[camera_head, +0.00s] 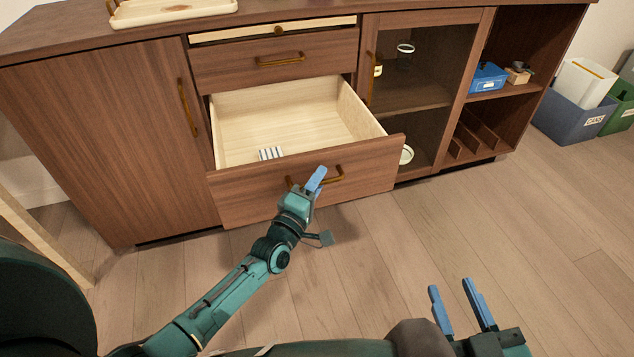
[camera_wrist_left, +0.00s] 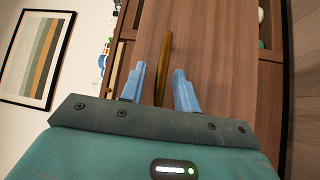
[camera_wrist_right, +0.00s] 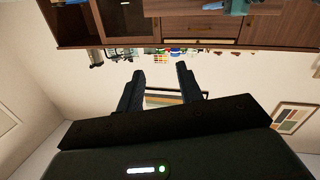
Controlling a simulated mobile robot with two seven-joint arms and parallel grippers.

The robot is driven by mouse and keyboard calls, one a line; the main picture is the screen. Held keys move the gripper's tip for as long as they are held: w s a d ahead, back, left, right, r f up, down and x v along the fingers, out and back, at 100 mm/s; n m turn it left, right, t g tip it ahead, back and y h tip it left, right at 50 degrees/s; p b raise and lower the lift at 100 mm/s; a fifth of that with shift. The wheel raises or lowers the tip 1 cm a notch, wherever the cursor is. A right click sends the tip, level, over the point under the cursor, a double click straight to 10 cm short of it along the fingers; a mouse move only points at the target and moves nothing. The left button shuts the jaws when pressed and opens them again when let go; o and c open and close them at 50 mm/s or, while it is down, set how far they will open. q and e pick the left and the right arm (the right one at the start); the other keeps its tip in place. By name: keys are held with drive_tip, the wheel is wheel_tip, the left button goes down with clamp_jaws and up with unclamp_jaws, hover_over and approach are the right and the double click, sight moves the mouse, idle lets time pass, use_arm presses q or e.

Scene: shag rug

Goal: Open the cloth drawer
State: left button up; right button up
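The lower wooden drawer (camera_head: 240,196) is pulled well out of the cabinet, its pale inside showing. A small white, dark-striped item, perhaps a folded cloth (camera_head: 271,153), lies near its front. The brass handle (camera_head: 333,177) is on the drawer front. My left gripper (camera_head: 318,178) is at this handle. In the left wrist view, its blue fingers (camera_wrist_left: 159,75) stand apart on either side of the brass bar (camera_wrist_left: 166,52), with gaps visible. My right gripper (camera_head: 456,292) is open and empty, low in the head view and away from the cabinet; its fingers also show in the right wrist view (camera_wrist_right: 161,78).
Above is a shut drawer (camera_head: 225,70) and a slightly open narrow one (camera_head: 230,33). A hinged door (camera_head: 90,130) stands left, a glass door (camera_head: 430,70) right. A blue box (camera_head: 487,78) sits on the open shelf. Bins (camera_head: 572,118) stand far right; the floor in front is clear.

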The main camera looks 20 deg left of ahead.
sight(309, 164)
use_arm(q)
clamp_jaws()
idle(0.3)
drive_tip(key=shift+w+a, duration=0.1)
drive_tip(key=shift+w, duration=0.05)
drive_tip(key=w+a+b, duration=0.2)
drive_tip(key=w, duration=0.1)
drive_tip(key=w+a+b, duration=0.1)
drive_tip(key=shift+w+f+b, duration=0.15)
drive_tip(key=shift+w+b, duration=0.15)
drive_tip(key=shift+b, duration=0.05)
drive_tip(key=shift+w+a, duration=0.2)
use_arm(e)
drive_tip(key=shift+s+a+n+t+y, duration=0.15)
drive_tip(key=shift+a+n+t+y, duration=0.45)
drive_tip(key=shift+y, duration=0.4)
use_arm(q)
drive_tip(key=shift+o, duration=0.4)
unclamp_jaws()
